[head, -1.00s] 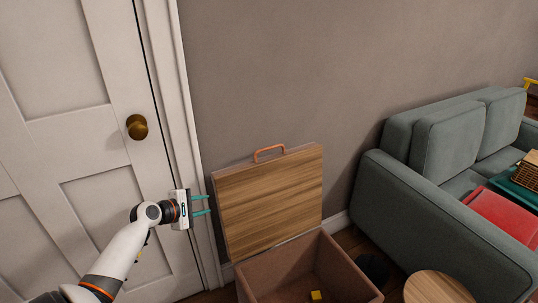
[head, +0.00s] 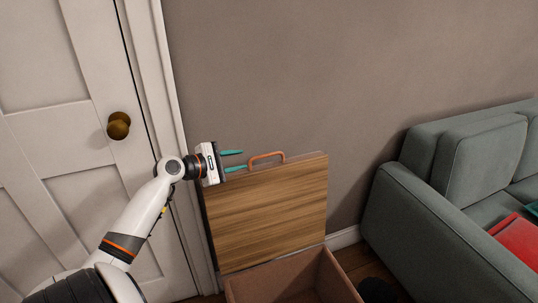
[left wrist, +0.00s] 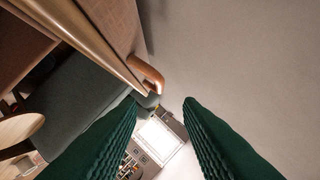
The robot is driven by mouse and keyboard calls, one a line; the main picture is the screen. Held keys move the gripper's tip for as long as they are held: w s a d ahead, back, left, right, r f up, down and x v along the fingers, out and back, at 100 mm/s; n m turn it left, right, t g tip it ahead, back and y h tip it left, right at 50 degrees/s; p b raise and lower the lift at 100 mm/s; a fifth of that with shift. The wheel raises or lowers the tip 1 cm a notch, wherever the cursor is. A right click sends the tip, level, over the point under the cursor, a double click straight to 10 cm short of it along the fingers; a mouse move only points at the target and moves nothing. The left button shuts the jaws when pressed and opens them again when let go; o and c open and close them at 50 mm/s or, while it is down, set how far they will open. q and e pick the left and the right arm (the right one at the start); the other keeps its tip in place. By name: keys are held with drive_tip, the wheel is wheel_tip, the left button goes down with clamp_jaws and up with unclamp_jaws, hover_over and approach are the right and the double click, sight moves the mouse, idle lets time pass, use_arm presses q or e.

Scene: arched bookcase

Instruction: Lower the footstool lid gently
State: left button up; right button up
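The footstool lid (head: 272,215) stands raised and nearly upright, its wood-grained face towards me. Its orange handle (head: 266,156) is on the top edge. The open footstool box (head: 290,283) is below it, cut off by the bottom of the head view. My left gripper (head: 238,160) is open and empty at the lid's upper left corner, just left of the handle. In the left wrist view, the handle (left wrist: 147,73) shows beyond the left finger, and the lid's edge (left wrist: 80,38) runs across the upper left. My right gripper is not in view.
A white door (head: 60,120) with a brass knob (head: 118,126) is at the left. A grey wall (head: 330,70) rises behind the lid. A grey-green sofa (head: 430,220) stands at the right, with a red item (head: 515,240) on it.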

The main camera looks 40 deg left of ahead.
sight(260, 156)
use_arm(q)
drive_tip(key=b+x, duration=0.1)
drive_tip(key=x, duration=0.8)
drive_tip(key=shift+w+f, duration=0.1)
drive_tip(key=shift+w+d+f, duration=0.15)
drive_tip(key=shift+w, duration=0.5)
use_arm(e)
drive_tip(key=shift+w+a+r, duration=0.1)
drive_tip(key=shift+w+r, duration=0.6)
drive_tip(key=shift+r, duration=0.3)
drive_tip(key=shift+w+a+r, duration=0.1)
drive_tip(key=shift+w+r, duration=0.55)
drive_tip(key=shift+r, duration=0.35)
use_arm(q)
drive_tip(key=shift+c, duration=0.5)
clamp_jaws()
